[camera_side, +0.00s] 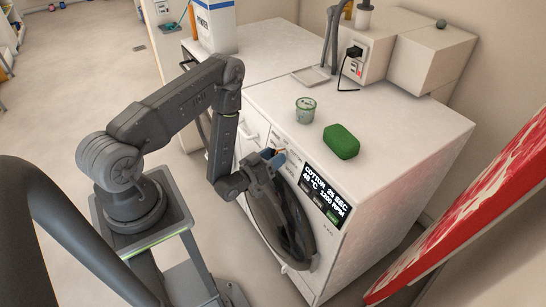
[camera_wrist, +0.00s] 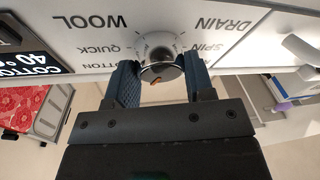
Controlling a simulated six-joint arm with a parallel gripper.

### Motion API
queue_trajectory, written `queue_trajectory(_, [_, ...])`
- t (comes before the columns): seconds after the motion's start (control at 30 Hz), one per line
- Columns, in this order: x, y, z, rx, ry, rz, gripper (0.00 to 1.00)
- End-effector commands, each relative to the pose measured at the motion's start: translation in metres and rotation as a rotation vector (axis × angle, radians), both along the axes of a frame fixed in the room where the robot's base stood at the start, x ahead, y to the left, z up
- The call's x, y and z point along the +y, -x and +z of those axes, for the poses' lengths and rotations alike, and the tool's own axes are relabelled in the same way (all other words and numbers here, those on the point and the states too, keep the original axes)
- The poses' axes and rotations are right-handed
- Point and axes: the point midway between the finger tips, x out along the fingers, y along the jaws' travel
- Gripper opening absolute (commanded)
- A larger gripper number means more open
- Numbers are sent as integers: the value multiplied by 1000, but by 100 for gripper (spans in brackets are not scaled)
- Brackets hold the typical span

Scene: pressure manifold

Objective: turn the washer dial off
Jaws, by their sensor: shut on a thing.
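The washer (camera_side: 365,225) is a white front-loader with a round dark door (camera_side: 285,225). Its lit display (camera_side: 326,195) reads "COTTON 25 SEC, 40 °C, 1200 RPM". The round silver dial (camera_wrist: 161,68) is on the front panel, with an orange mark near its lower edge in the wrist view. Upside-down labels around it include WOOL, QUICK, DRAIN and SPIN; I cannot make out an off label. My gripper (camera_wrist: 160,78) is shut on the dial, one blue finger at each side. In the side view my gripper (camera_side: 274,160) is at the panel, left of the display, largely hiding the dial.
A green block (camera_side: 341,142) and a small lidded tub (camera_side: 305,110) stand on the washer top. A white and blue carton (camera_side: 216,25) stands further back. A red and white patterned board (camera_side: 480,210) slants at the right. Floor is open at the left.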

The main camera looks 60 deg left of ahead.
Motion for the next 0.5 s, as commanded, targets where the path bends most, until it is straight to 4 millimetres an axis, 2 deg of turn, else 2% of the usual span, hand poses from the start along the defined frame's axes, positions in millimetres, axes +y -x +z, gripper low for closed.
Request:
queue_trajectory(0.2, [0, 0, 0, 4, 139, 38, 25])
queue_trajectory(0.5, [0, 0, 0, 5, 243, 64, 25])
